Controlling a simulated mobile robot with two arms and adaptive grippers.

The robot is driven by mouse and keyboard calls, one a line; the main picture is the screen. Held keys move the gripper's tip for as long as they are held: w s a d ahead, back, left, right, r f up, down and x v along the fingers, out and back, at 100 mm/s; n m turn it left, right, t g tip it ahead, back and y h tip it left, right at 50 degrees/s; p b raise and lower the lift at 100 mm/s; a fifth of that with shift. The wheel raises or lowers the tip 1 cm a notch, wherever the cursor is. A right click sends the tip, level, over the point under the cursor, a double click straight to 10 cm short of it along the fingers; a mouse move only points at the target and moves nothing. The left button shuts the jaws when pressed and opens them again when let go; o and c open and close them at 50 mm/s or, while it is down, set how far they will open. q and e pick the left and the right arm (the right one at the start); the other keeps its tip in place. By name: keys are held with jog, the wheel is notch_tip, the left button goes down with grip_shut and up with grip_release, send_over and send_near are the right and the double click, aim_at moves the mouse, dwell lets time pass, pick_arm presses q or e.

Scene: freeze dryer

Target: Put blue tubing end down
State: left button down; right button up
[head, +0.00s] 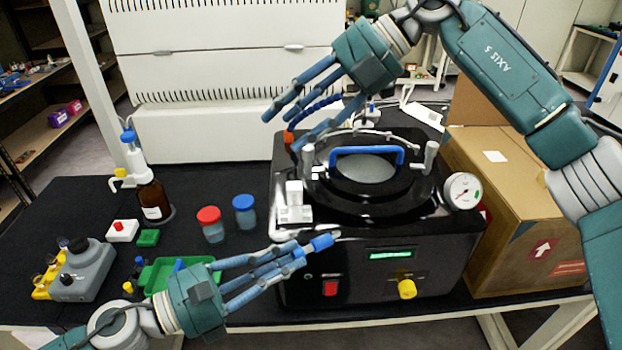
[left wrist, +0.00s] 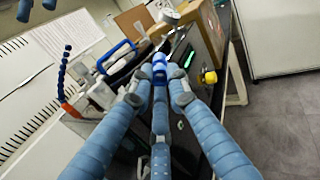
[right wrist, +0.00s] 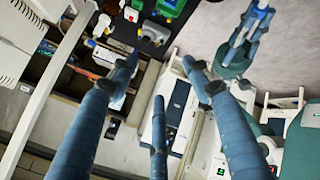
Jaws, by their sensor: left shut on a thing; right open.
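My left gripper (head: 308,245) is in front of the black freeze dryer (head: 345,285), shut on a short bright-blue piece (head: 322,242), which looks like the blue tubing end. The left wrist view shows this piece (left wrist: 160,68) between the fingertips, clear of the dryer's front. No tubing is seen joined to it. A segmented blue tube (head: 318,108) with an orange base rises at the dryer's back left; it stands free in the left wrist view (left wrist: 63,77). My right gripper (head: 285,125) is open and empty, above the dryer's back left. Its fingers partly hide the tube.
The dryer's round lid has a blue handle (head: 366,150). Red-capped (head: 210,224) and blue-capped (head: 244,211) jars stand left of it. A brown bottle (head: 153,200) and green tray (head: 165,274) are further left; a cardboard box (head: 525,220) is right. Black tabletop is bare beside the jars.

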aim_at(313, 247)
jog(key=s+d+f+m+h, duration=0.2)
jog(key=s+f+m+h, duration=0.3)
jog(key=s+h, duration=0.5)
jog(key=shift+n+g, duration=0.3)
notch_tip(313, 247, down, 12)
jog(key=shift+d+f, duration=0.15)
jog(key=c, duration=1.1)
jog(key=o, duration=1.1)
